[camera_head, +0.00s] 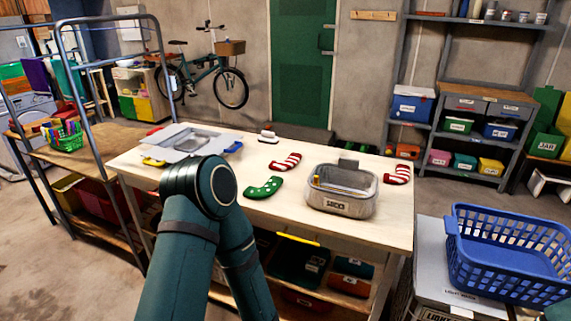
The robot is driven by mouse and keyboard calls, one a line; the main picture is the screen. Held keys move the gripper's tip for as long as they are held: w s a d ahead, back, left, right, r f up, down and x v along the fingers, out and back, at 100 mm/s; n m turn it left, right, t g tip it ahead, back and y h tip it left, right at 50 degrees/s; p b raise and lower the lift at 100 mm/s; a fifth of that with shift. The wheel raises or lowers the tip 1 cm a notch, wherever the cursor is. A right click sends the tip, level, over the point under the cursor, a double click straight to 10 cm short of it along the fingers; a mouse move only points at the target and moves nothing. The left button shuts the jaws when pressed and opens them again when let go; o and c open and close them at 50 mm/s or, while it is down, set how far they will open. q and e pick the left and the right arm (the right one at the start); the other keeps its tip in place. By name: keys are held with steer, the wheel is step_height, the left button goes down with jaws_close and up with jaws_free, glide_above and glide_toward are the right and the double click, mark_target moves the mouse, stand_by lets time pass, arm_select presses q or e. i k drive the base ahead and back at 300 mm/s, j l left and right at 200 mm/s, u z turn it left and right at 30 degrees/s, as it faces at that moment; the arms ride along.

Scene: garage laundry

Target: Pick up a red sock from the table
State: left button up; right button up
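One red-and-white striped sock (286,162) lies flat near the middle of the wooden table (300,220). Another red-and-white striped sock (397,175) lies near the table's right edge. A green sock with pale dots (264,187) lies nearer the front edge. A grey container labelled SOCKS (345,206) stands between the green sock and the right striped sock; something yellow shows inside it. My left arm rises in front of the table's left part, but its gripper does not show. My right gripper is not in view.
A pale tray-like item with coloured corners (185,146) lies on the table's left, partly behind my arm. A small white-topped object (268,137) sits at the back. A blue laundry basket (510,255) stands at right. A metal-framed rack (75,90) stands at left.

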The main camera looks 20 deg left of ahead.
mark_target(294, 159)
steer(key=i+j+z, duration=0.15)
steer(key=j+z, duration=0.15)
steer(key=j, duration=0.35)
steer(key=j+z, duration=0.3)
steer(key=j, duration=0.3)
